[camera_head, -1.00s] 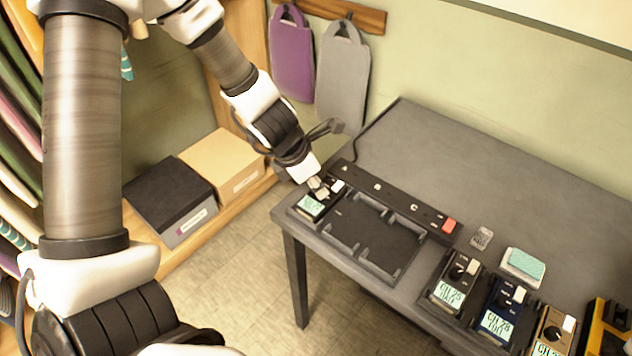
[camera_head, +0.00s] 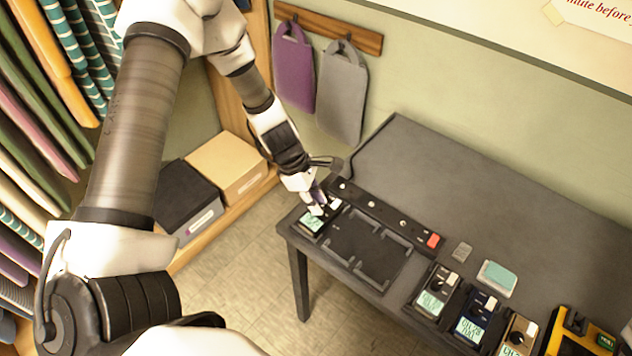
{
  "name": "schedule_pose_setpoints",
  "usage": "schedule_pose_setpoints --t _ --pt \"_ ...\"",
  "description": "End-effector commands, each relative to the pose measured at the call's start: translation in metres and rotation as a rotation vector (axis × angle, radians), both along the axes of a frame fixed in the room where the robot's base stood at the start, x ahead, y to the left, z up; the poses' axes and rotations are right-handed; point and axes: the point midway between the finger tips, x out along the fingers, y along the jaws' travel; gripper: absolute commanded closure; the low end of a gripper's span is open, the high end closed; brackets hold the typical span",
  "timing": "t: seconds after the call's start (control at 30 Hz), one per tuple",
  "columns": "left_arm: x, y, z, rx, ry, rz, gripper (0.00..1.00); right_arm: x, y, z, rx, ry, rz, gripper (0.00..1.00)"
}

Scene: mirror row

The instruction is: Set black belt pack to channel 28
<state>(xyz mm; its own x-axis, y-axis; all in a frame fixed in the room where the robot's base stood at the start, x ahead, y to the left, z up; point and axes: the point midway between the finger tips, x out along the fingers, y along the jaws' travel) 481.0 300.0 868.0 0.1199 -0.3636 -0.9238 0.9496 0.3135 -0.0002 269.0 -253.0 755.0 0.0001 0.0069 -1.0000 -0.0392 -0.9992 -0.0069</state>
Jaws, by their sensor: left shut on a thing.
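A dark, apparently black belt pack (camera_head: 311,224) with a pale green screen sits at the left end of the charger (camera_head: 362,249) on the table. Its screen is too small and blurred to read. My left gripper (camera_head: 317,207) reaches down over the top of this pack and is shut, apparently on its knob. The fingers hide the knob and much of the pack's top. The pack stays in its place in the charger. My right gripper is not in view.
Another black pack (camera_head: 435,292), a blue pack (camera_head: 477,319) and a tan pack (camera_head: 518,335) stand in a row at the front right. A yellow-and-black device (camera_head: 575,338) is beside them. The grey table (camera_head: 520,215) is clear at the back. Boxes (camera_head: 226,165) stand left.

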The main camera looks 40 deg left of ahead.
Motion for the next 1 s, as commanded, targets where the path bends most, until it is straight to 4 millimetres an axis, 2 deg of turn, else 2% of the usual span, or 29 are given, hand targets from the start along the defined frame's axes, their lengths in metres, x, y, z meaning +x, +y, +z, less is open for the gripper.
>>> schedule_pose_setpoints --t 0.03,0.3,0.7,1.0 --pt "0.0 0.0 0.005 0.001 0.002 -0.043 1.0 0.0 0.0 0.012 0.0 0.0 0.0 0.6" --pt "0.003 0.001 0.003 0.002 0.001 -0.295 1.0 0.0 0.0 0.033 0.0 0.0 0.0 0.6" --pt "0.005 0.0 0.0 0.001 0.0 -0.552 1.0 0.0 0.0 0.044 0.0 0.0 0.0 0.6" --pt "0.006 0.0 0.0 0.001 0.0 -0.615 1.0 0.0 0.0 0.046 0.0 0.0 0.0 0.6"
